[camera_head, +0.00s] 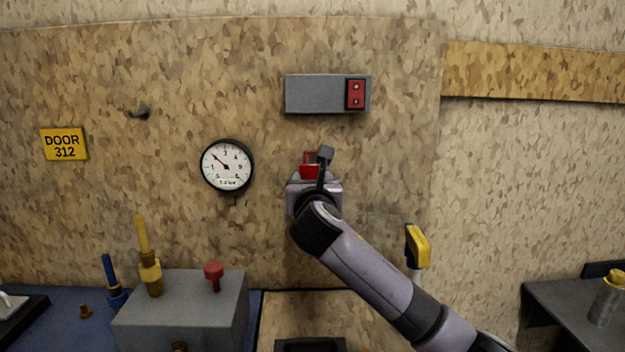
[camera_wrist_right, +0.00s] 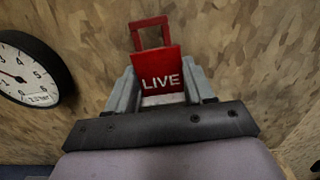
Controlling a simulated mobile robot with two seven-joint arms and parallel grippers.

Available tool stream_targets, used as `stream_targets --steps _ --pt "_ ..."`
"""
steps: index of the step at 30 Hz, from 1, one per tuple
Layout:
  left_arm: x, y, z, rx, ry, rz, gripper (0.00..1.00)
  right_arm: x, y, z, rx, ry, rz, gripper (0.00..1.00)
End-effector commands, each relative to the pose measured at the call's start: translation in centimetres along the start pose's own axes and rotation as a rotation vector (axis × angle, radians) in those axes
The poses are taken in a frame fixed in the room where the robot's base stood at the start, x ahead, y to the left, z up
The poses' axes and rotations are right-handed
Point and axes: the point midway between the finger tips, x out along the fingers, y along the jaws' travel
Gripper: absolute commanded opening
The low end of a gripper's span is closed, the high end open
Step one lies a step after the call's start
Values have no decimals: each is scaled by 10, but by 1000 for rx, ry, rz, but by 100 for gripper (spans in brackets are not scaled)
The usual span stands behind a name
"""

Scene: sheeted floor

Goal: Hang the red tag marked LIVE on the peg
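The red tag (camera_wrist_right: 158,62) marked LIVE is in the right wrist view, with its square loop handle pointing away from the gripper. My right gripper (camera_wrist_right: 161,84) is shut on the tag, one finger on each side of its lower part. In the head view the tag (camera_head: 309,171) shows small in front of the wall, partly hidden by my right gripper (camera_head: 315,178). A dark peg (camera_head: 138,112) sticks out of the wall at the upper left, well left of the tag and higher in the picture. My left gripper is not in view.
A round gauge (camera_head: 227,166) is on the wall between peg and tag. A yellow DOOR 312 sign (camera_head: 64,144) is left of the peg. A grey box with a red switch (camera_head: 315,94) is above the tag. A grey block (camera_head: 185,315) with a red knob stands below.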

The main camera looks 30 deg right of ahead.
Motion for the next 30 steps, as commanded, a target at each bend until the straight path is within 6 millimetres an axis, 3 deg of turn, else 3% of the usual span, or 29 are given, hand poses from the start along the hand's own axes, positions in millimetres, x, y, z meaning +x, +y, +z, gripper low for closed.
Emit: stream_targets --steps 1,3,8,30 --pt "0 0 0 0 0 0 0 0 0 0 0 0 0 34" --pt "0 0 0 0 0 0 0 0 0 0 0 0 0 16" --pt "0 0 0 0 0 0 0 0 0 2 1 -1 0 15" --pt "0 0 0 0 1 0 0 0 0 47 1 -2 -1 15"
